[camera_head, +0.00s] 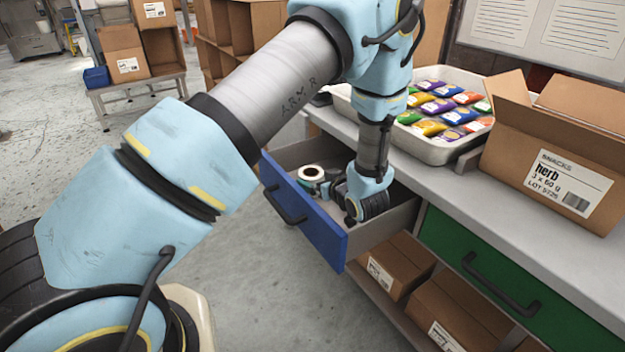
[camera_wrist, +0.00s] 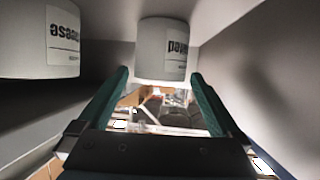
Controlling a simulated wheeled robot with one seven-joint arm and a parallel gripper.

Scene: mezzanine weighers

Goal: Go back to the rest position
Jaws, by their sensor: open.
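My arm reaches down over the pulled-out drawer with a blue front (camera_head: 318,230), and its wrist end is inside the drawer space. My gripper (camera_wrist: 159,76) shows in the wrist view with its two dark green fingers spread apart and nothing held. A white cylinder with a printed label (camera_wrist: 163,52) is just beyond and between the fingertips. A second white labelled cylinder (camera_wrist: 38,38) is at the upper left. The label words are upside down and hard to read.
A white roll (camera_head: 311,172) lies in the open drawer. On the counter stand a tray (camera_head: 428,148) of colourful packets and an open carton labelled herb (camera_head: 555,150). A shut green drawer (camera_head: 500,285) is at right, with cartons (camera_head: 460,315) below.

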